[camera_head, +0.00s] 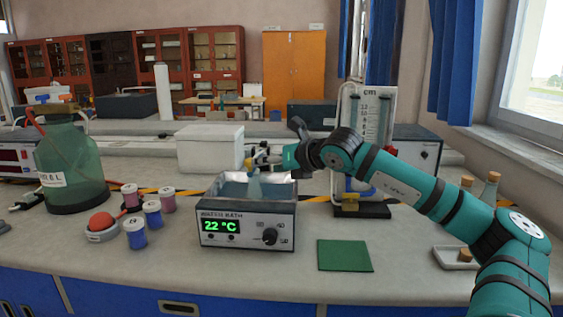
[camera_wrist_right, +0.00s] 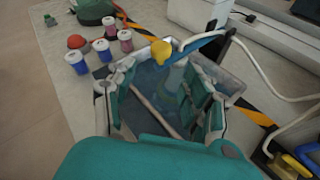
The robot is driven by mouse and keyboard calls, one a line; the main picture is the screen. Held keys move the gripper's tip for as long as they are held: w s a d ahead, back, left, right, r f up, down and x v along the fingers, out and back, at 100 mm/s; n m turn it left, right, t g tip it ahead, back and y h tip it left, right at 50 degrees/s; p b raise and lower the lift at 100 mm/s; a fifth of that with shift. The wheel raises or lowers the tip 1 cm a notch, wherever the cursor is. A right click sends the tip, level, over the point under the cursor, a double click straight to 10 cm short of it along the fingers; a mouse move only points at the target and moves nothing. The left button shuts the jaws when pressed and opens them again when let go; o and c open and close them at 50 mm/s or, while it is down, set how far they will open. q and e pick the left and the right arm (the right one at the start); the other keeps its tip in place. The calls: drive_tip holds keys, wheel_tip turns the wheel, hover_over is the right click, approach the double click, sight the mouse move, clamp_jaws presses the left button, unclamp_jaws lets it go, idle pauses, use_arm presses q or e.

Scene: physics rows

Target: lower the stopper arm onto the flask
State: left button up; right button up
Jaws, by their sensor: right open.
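The water bath (camera_head: 247,226) is a metal box on the bench, its display reading 22 °C. A pale flask (camera_head: 254,188) stands in it. My right gripper (camera_head: 258,159) is above the bath, near the flask's top. Beyond the fingertips is a yellow stopper (camera_wrist_right: 161,53) at the end of a blue stopper arm (camera_wrist_right: 203,40), which runs off to the right. The fingers partly hide the bath and flask, so I cannot tell whether the stopper touches the flask.
A green glass jar (camera_head: 72,165) and several small lidded pots (camera_head: 153,214) stand to the left. A white box (camera_head: 210,148) is behind the bath. A gauge stand (camera_head: 372,120) is to the right, with pale tubing nearby. A green mat (camera_head: 344,256) lies in front.

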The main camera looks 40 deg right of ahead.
drive_tip(key=shift+v, duration=2.5)
drive_tip(key=shift+a+f, duration=0.1)
